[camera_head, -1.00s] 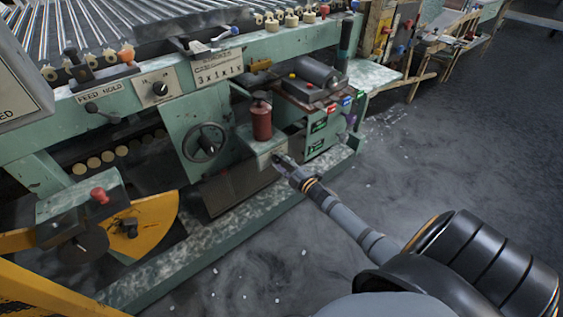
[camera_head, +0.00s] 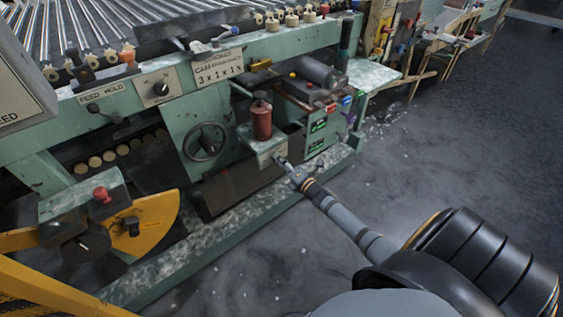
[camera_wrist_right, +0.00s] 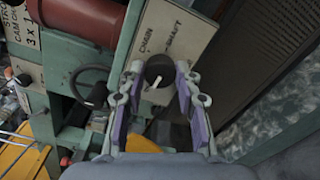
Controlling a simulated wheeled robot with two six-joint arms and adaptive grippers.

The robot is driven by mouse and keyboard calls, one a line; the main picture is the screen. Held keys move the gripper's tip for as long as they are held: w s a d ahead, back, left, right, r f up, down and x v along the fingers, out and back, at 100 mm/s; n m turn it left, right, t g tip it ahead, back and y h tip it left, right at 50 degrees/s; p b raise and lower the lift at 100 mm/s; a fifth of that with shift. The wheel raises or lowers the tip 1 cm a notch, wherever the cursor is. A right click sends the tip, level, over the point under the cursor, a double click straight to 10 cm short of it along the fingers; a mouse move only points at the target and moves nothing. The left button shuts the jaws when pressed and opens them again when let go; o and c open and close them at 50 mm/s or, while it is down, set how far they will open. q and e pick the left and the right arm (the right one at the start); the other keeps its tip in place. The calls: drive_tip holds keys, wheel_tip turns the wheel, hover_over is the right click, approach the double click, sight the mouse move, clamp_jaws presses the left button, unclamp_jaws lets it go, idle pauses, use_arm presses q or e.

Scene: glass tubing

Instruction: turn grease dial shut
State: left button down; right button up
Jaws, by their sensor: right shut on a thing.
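The grease dial (camera_wrist_right: 158,73) is a dark round knob with a white pointer line. It sits on a pale plate (camera_wrist_right: 178,38) lettered CHAIN and SHAFT, on the green box below the red pot (camera_head: 261,122). My right gripper (camera_wrist_right: 157,80) has its two purple-padded fingers on either side of the dial and is shut on it. In the head view, my right gripper (camera_head: 284,164) reaches the front of that box from the lower right and hides the dial. The pointer runs obliquely across the knob. My left gripper is in neither view.
A black handwheel (camera_head: 205,141) is left of the box. A motor on a stand with green-labelled panels (camera_head: 319,124) is close on its right. A green base rail (camera_head: 225,225) runs below. The grey floor (camera_head: 440,150) at right is open.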

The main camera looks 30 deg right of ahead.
drive_tip(key=shift+f+n, duration=0.1)
drive_tip(key=shift+n, duration=0.3)
drive_tip(key=shift+s, duration=0.1)
drive_tip(key=o, duration=1.2)
drive_tip(key=shift+c, duration=0.2)
drive_tip(key=s, duration=1.2)
drive_tip(key=shift+d+r, duration=0.2)
drive_tip(key=shift+d, duration=0.15)
